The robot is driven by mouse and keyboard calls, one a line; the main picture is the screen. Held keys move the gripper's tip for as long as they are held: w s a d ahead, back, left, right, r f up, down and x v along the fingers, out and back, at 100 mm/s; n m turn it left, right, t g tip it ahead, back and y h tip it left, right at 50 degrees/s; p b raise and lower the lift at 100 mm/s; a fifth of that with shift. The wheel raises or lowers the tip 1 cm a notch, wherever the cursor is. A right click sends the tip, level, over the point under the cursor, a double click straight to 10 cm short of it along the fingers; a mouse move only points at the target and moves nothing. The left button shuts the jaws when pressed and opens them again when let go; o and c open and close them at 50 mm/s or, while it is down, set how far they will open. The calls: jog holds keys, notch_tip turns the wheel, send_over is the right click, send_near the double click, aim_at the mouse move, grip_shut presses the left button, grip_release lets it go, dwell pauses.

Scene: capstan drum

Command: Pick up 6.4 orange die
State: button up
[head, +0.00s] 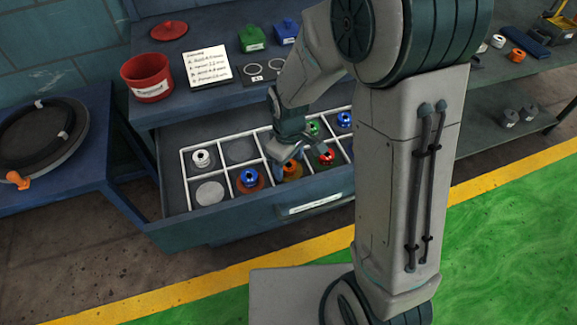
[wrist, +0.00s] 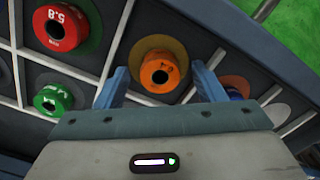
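The orange die (head: 292,171) sits in a front-row compartment of the open drawer (head: 200,228). In the wrist view the orange die (wrist: 160,66) is a ring with a dark centre hole, and its label appears to read 6.4 upside down. My gripper (head: 284,152) points down into the drawer just over this die. In the wrist view my gripper (wrist: 160,84) is open, with one blue finger on each side of the die's near part. I cannot tell whether either finger touches it.
White dividers split the drawer. Neighbours are a blue die (head: 249,178), a red die (head: 327,156) marked 5.8, a green die (head: 313,127) and a white die (head: 201,158). The bench above holds a red pot (head: 148,78) and a card (head: 207,66).

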jog(key=c, duration=1.1)
jog(key=shift+r, duration=0.1)
